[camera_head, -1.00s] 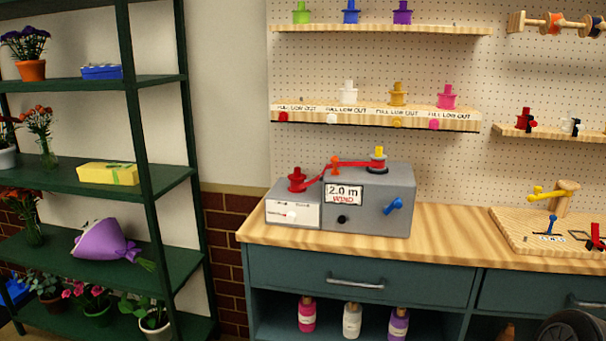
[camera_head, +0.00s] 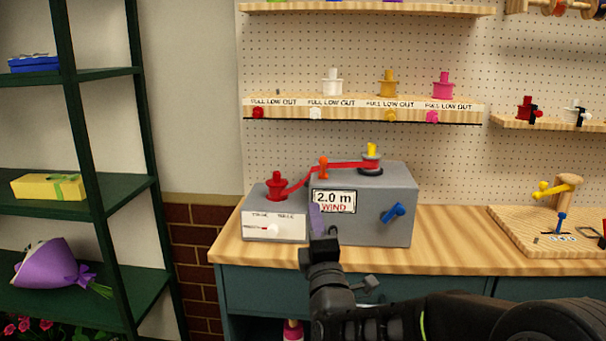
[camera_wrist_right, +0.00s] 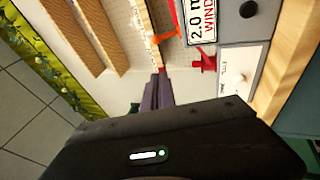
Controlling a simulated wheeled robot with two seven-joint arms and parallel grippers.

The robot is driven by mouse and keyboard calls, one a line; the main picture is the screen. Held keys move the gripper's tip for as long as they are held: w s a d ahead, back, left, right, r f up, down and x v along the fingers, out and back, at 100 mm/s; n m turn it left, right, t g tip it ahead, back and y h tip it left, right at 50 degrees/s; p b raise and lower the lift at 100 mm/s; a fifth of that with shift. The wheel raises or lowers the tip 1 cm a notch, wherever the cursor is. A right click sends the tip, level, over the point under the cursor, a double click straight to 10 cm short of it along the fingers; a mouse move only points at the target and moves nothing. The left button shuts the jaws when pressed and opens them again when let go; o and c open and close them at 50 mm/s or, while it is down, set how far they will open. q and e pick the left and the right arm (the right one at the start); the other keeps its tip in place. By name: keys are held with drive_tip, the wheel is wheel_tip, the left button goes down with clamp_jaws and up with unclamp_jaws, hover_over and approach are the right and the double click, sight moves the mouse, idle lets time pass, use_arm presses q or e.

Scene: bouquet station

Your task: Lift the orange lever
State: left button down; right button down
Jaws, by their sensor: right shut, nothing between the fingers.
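The orange lever (camera_head: 323,167) stands upright on top of the grey winding machine (camera_head: 385,218), beside the red ribbon (camera_head: 342,165). It also shows in the right wrist view (camera_wrist_right: 166,36), beyond the fingertips. My right gripper (camera_head: 317,218) is in front of the machine's front face, below the lever and apart from it. Its purple fingers are shut and empty, and show in the wrist view (camera_wrist_right: 158,92). My left gripper is not in view.
A red spool (camera_head: 276,186) stands left of the lever and a yellow-topped spool (camera_head: 371,158) right of it. A blue handle (camera_head: 393,213) juts from the machine front. A spool shelf (camera_head: 360,109) is above. The wooden counter (camera_head: 450,240) is clear right of the machine.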

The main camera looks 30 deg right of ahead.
drive_tip(key=shift+w, duration=0.1)
idle(0.4)
drive_tip(key=p, duration=0.3)
approach(323, 166)
drive_tip(key=w+a+r, duration=0.3)
drive_tip(key=w, duration=0.1)
drive_tip(key=d, duration=0.2)
drive_tip(key=w+d, duration=0.1)
drive_tip(key=shift+d+r, duration=0.3)
drive_tip(key=shift+w+p, duration=0.1)
drive_tip(key=shift+p, duration=0.2)
